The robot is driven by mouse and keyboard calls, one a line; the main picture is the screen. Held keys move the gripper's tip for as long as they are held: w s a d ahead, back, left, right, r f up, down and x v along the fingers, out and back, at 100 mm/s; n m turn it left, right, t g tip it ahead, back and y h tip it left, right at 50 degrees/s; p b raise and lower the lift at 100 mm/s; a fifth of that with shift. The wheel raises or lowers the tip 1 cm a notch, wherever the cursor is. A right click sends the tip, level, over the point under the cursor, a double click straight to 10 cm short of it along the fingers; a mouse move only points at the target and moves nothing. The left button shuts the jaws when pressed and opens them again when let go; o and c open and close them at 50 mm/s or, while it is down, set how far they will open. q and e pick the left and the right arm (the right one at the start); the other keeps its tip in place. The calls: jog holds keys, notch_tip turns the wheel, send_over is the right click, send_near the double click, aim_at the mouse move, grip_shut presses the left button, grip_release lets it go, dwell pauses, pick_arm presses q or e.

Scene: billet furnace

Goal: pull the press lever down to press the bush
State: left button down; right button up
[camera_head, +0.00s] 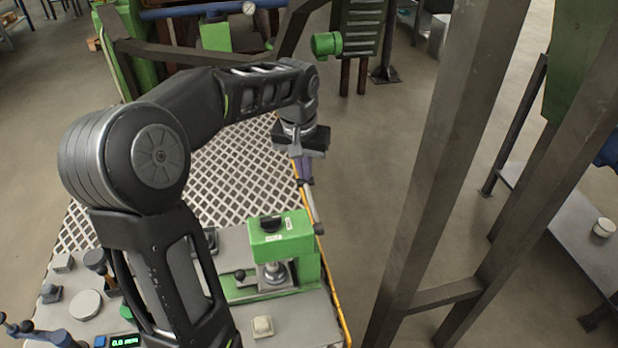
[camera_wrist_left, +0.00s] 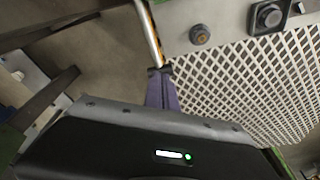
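The green press (camera_head: 283,243) stands on the bench. Its press lever (camera_head: 312,205) is a pale metal rod running from the right side of the press head towards my left gripper. My left gripper (camera_head: 304,181) has slim purple fingers close together with dark tips, closed at the far end of the lever. In the left wrist view, the gripper fingers (camera_wrist_left: 160,72) meet the end of the lever (camera_wrist_left: 148,32). The tips hide the lever's end. A silver round part (camera_head: 275,271) sits under the press head; I cannot tell the bush apart from the ram there. My right gripper is out of view.
A white lattice plate (camera_head: 235,165) covers the bench behind the press. Small parts and a green-lit display (camera_head: 124,341) lie at the front left. A pale block (camera_head: 262,326) lies before the press. Steel posts (camera_head: 440,170) rise to the right; open floor lies between.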

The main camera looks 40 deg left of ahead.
pick_arm(q)
jog(key=shift+s+b+x, duration=0.15)
jog(key=shift+b+x, duration=0.3)
jog(key=shift+x, duration=0.25)
jog(key=shift+s+b+x, duration=0.1)
jog(key=shift+b+x, duration=0.3)
jog(key=shift+x, duration=0.25)
dwell(1.2)
jog(key=shift+d, duration=0.1)
jog(key=p+v, duration=0.3)
jog(key=v, duration=0.1)
jog(key=shift+w, duration=0.35)
jog(key=shift+w+a+p+v, duration=0.15)
jog(key=shift+w+p+v, duration=0.05)
jog(key=shift+p+v, duration=0.65)
jog(key=shift+w+a+p+v, duration=0.15)
jog(key=shift+p+v, duration=0.5)
jog(key=shift+v, duration=0.4)
jog(key=shift+w+a+p+v, duration=0.2)
jog(key=shift+p+v, duration=0.55)
jog(key=shift+v, duration=0.25)
jog(key=shift+w+r, duration=0.1)
jog(key=p+v, duration=0.2)
jog(key=v, duration=0.1)
jog(key=w+p+v, duration=0.1)
jog(key=p+v, duration=0.1)
jog(key=shift+a+r, duration=0.1)
